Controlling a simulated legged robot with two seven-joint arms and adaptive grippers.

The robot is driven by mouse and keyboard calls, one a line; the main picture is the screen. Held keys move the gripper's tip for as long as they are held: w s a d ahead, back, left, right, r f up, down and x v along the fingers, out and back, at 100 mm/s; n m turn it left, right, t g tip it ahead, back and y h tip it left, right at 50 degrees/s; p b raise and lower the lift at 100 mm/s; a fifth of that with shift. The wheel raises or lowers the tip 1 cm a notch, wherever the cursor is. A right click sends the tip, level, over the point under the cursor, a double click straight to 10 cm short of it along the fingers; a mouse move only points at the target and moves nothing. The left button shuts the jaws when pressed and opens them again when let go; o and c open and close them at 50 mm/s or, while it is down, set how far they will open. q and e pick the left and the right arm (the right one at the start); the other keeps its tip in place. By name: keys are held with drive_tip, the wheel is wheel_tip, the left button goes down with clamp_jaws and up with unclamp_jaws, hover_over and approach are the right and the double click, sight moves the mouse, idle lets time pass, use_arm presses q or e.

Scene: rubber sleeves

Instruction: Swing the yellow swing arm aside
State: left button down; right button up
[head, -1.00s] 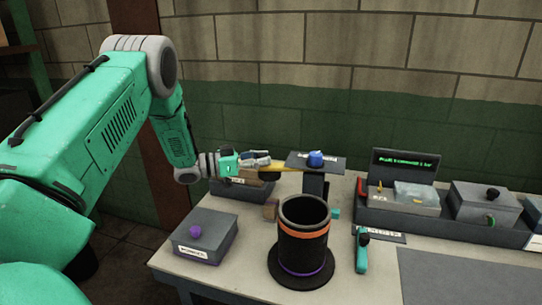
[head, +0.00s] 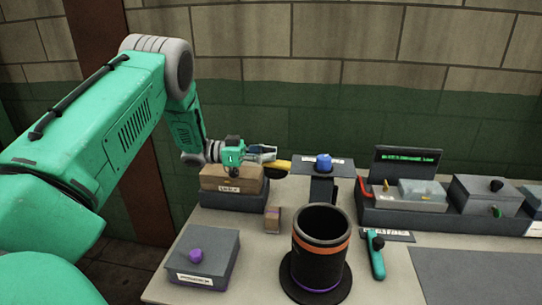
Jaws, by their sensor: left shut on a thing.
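The yellow swing arm (head: 281,165) is a short yellow bar beside the left edge of a dark raised plate (head: 312,167) with a blue knob (head: 323,163) on top. My left gripper (head: 270,155) comes in from the left and is shut on the yellow swing arm, above the bench. Its fingers hide part of the bar, and I cannot see where the bar joins its stand. My right gripper is out of view.
A black cylinder with an orange band (head: 321,241) stands in front of the plate. A grey box with a purple knob (head: 204,258) is at the front left. A labelled brown box (head: 232,179) sits below my gripper. A teal-handled tool (head: 376,256) lies right of the cylinder.

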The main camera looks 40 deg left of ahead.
use_arm(q)
drive_tip(key=shift+a+r, duration=0.2)
drive_tip(key=c, duration=1.3)
unclamp_jaws()
drive_tip(key=shift+s+a, duration=0.25)
drive_tip(key=shift+w+a+f, duration=0.1)
drive_tip(key=shift+f, duration=0.15)
drive_tip(key=v, duration=1.2)
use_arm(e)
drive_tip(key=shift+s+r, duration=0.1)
